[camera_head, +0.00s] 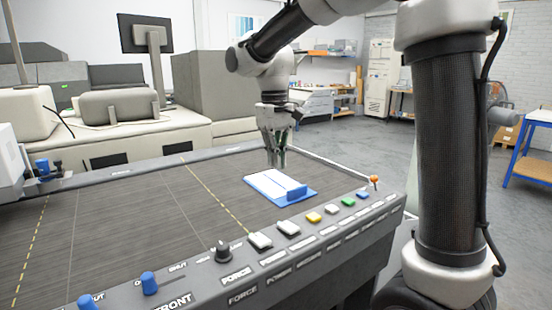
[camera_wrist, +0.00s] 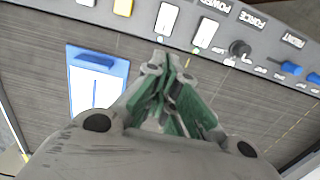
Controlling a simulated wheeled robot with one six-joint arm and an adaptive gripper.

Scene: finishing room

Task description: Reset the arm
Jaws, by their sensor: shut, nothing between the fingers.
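My gripper (camera_head: 276,158) is shut and empty. In the head view it points down over the dark bed of the machine, just behind a blue board with white sheets (camera_head: 277,186). In the wrist view the green-padded fingers (camera_wrist: 173,78) are together, and the blue board (camera_wrist: 97,85) lies to their left on the bed. I cannot tell exactly how high the fingertips are above the bed. My arm reaches in from the right, bent at the elbow.
A control panel (camera_head: 240,283) with knobs and coloured buttons runs along the bed's front edge. An orange-topped switch (camera_head: 374,180) stands at its right end. Large grey machine housings (camera_head: 215,95) and a monitor (camera_head: 145,34) stand behind. The left part of the bed (camera_head: 110,220) is clear.

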